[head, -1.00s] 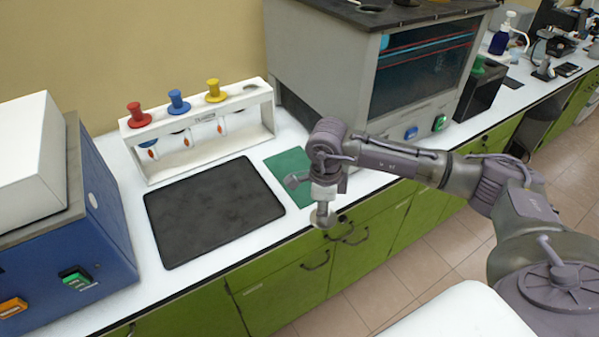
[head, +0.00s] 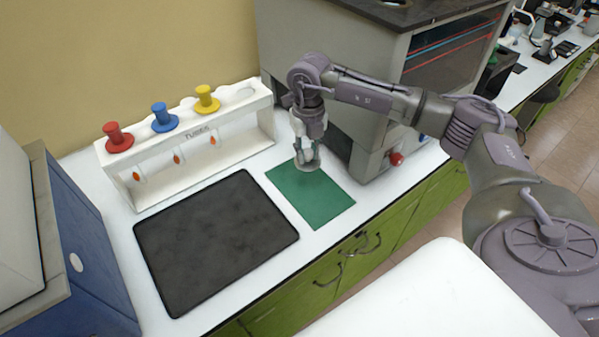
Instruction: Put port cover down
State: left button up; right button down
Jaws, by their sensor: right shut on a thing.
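My right gripper (head: 308,158) points down over the back left part of the green mat (head: 318,200). It is shut on a small, pale grey piece that looks like the port cover (head: 307,166). The fingers hide much of the piece, and I cannot tell whether it touches the mat. My left gripper is not in view.
A black mat (head: 215,240) lies left of the green mat. Behind it stands a white tube rack (head: 190,138) with red, blue and yellow stoppers. A grey machine (head: 340,60) stands behind and right of the gripper. A blue machine (head: 85,240) is at left.

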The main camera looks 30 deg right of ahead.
aim_at(310, 162)
jog(key=f, duration=0.2)
jog(key=s+f+p, duration=0.1)
jog(key=f, duration=0.1)
jog(key=shift+s+f, duration=0.2)
jog(key=shift+f, duration=0.05)
jog(key=shift+w+f, duration=0.1)
jog(key=shift+f, duration=0.2)
jog(key=shift+w+f+p, duration=0.1)
jog(key=shift+f+p, duration=0.45)
jog(key=shift+f, duration=1.35)
jog(key=c, duration=1.2)
grip_release()
jog(key=shift+r, duration=0.1)
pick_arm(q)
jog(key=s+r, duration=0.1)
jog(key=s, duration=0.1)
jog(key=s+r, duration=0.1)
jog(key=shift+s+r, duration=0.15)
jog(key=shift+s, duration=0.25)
pick_arm(e)
jog(key=shift+o, duration=1.3)
